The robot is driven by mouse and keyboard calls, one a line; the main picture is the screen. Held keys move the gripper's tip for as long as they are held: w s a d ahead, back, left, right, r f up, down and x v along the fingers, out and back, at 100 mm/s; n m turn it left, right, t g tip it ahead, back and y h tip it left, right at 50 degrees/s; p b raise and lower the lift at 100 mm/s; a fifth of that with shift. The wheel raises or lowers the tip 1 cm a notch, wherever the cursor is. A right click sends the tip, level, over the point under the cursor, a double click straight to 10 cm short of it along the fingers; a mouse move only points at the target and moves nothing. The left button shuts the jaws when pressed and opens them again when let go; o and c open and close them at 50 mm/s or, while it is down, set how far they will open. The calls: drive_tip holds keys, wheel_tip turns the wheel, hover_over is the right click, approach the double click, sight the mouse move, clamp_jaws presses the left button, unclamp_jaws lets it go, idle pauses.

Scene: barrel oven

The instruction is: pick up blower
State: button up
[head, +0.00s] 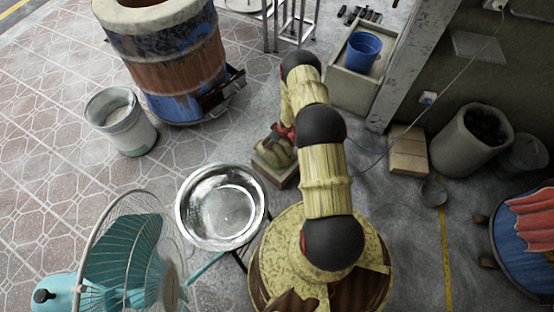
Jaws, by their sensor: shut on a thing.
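My gripper (284,131) is at the far end of my arm, low beside the barrel oven, and mostly hidden by my own arm links. It is shut on what looks like the blower (270,153), a small brownish-olive object with dark and red parts around it. The blower is at a small block-like base (274,172) on the floor. I cannot tell whether it rests on the base or is lifted clear. My arm hides its right side.
The barrel oven (172,60) stands at upper left, a bucket (122,120) beside it. A metal basin (222,205) and teal fan (125,255) are nearer. A blue bucket (362,52), cardboard box (407,150) and bin (470,140) stand right. A cable (398,128) hangs near my arm.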

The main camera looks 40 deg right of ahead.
drive_tip(key=c, duration=0.6)
